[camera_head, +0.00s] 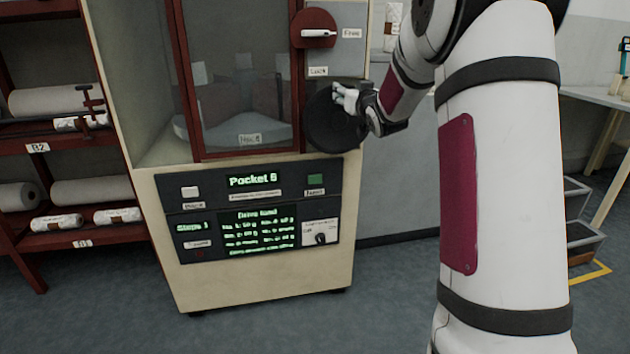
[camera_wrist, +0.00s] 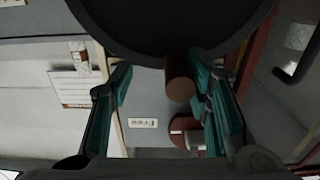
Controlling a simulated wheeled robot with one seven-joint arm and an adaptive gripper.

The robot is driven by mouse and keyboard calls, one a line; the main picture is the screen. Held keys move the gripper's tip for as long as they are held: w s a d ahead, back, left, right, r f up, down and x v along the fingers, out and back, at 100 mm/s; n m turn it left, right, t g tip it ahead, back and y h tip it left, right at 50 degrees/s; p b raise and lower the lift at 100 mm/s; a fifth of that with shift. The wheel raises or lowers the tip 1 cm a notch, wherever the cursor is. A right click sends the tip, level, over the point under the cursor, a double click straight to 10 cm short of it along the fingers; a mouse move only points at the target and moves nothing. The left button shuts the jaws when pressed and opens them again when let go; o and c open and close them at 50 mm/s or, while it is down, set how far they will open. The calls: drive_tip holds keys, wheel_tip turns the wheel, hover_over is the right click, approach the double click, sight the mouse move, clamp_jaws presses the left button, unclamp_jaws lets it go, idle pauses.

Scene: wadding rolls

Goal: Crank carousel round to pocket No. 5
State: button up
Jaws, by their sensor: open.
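The carousel cabinet (camera_head: 165,250) stands ahead with a red-framed glass window. Behind the glass a grey turntable (camera_head: 205,130) carries a tag that seems to read No. 6. The green display (camera_head: 253,181) seems to read Pocket 6. The black crank wheel (camera_head: 325,130) is on the cabinet's right front, partly hidden by my gripper (camera_head: 347,100). In the wrist view the wheel (camera_wrist: 180,25) fills the top, and its brown crank handle (camera_wrist: 180,80) stands between my open fingers (camera_wrist: 160,85), closer to the right one. I cannot tell whether they touch.
A red round latch (camera_head: 313,28) with a white lever sits above the wheel, beside Free and Lock labels. The lower panel has buttons, a Steps display (camera_head: 194,228) and a knob (camera_head: 320,238). Red shelves (camera_head: 60,145) with wadding rolls stand left. A table (camera_head: 600,97) stands right.

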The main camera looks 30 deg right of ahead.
drive_tip(key=shift+s+f, duration=0.1)
drive_tip(key=shift+f, duration=0.25)
drive_tip(key=b+v, duration=0.3)
drive_tip(key=v, duration=0.7)
drive_tip(key=shift+r+b, duration=0.3)
drive_tip(key=shift+r, duration=0.05)
